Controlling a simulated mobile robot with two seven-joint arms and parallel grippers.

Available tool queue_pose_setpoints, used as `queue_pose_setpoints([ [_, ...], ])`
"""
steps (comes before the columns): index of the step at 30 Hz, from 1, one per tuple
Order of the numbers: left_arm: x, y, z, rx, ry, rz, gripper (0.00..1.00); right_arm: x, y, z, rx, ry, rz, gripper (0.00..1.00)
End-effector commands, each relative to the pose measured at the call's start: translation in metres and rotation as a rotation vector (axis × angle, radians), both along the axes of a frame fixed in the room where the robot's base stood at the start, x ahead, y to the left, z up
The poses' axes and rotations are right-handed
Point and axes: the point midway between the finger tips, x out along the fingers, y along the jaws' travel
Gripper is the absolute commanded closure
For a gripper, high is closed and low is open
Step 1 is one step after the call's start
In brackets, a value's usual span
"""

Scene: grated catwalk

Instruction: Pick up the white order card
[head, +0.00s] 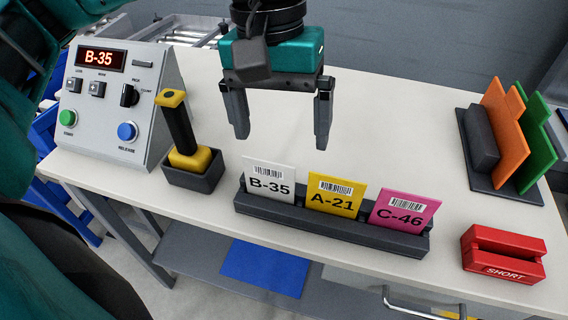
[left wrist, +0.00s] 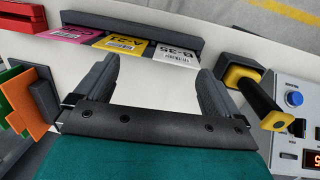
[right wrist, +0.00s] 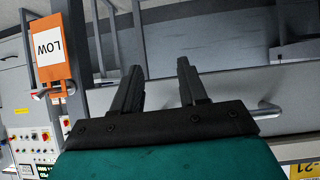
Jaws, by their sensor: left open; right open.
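The white order card (head: 268,179), marked B-35, stands in a dark slotted holder (head: 330,226) at its left end. A yellow card (head: 336,196) marked A-21 and a pink card (head: 402,209) marked C-46 stand beside it. My left gripper (head: 279,125) is open and empty, above the table behind the cards. In the left wrist view the white card (left wrist: 174,54) lies beyond the open fingers (left wrist: 157,85), nearer the right one. My right gripper (right wrist: 157,85) is open and empty in the right wrist view; the white card does not show there.
A control box (head: 121,105) displaying B-35 and a yellow-and-black handled tool (head: 181,130) in a dark tray stand left of the holder. A red block (head: 503,254) marked SHORT and a rack of orange and green panels (head: 505,130) stand right. The table behind the cards is clear.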

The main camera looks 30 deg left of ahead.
Motion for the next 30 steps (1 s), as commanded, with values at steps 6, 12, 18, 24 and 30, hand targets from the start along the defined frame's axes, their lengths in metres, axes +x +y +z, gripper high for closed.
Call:
queue_pose_setpoints([
  [6,0.007,0.028,-0.005,0.115,-0.039,-0.01,0.03,-0.001,0.0,-0.002,0.0,0.001,0.0,0.57],
  [12,0.006,0.028,-0.043,0.115,-0.037,-0.011,0.03,-0.004,0.0,-0.006,0.0,0.008,0.0,0.57],
  [18,0.006,0.027,-0.067,0.112,-0.039,-0.01,0.03,-0.004,0.0,-0.008,0.0,0.01,-0.001,0.57],
  [24,0.005,0.028,-0.083,0.113,-0.038,-0.011,0.03,-0.004,0.0,-0.007,0.001,0.01,0.0,0.57],
  [30,0.004,0.028,-0.112,0.112,-0.038,-0.01,0.03,-0.004,0.0,-0.007,0.001,0.01,0.0,0.57],
])
